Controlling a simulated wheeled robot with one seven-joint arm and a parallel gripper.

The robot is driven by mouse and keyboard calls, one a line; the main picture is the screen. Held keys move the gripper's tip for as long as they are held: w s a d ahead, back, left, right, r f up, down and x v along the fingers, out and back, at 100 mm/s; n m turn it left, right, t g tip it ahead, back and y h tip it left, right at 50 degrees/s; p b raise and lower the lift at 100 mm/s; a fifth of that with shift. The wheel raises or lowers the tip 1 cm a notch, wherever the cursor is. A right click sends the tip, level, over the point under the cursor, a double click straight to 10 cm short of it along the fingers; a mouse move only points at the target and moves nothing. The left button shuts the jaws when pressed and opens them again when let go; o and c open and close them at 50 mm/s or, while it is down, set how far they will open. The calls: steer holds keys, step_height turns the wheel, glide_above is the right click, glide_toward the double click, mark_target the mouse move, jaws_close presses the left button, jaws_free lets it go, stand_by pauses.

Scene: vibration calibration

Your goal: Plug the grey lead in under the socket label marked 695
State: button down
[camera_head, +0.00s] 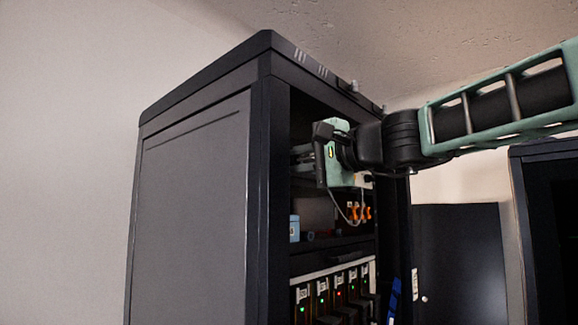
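A thin pale grey lead (347,216) hangs in a loop inside the open rack cabinet (200,190), below my gripper. Orange parts (367,213) sit beside the loop, and the lead appears to run to them. My gripper (303,156) is inside the upper part of the cabinet opening, with its fingers pointing left. Its fingertips are dark and partly hidden, so I cannot tell whether they are open or hold a plug. I cannot make out the lead's free end, the sockets, or any label reading 695.
A lower shelf holds a row of units with small white labels, too small to read, and green and red lights (338,293). A blue can-like object (294,228) stands on the middle shelf. The cabinet's front frame bounds the opening. Another dark cabinet (548,230) stands at right.

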steer(key=shift+f+n+b, duration=0.1)
steer(key=shift+n+b, duration=1.65)
steer(key=shift+n, duration=0.15)
stand_by(0.4)
steer(key=shift+n+b, duration=1.5)
steer(key=shift+n, duration=0.3)
steer(key=shift+n+b, duration=2.65)
steer(key=shift+n, duration=0.85)
stand_by(0.4)
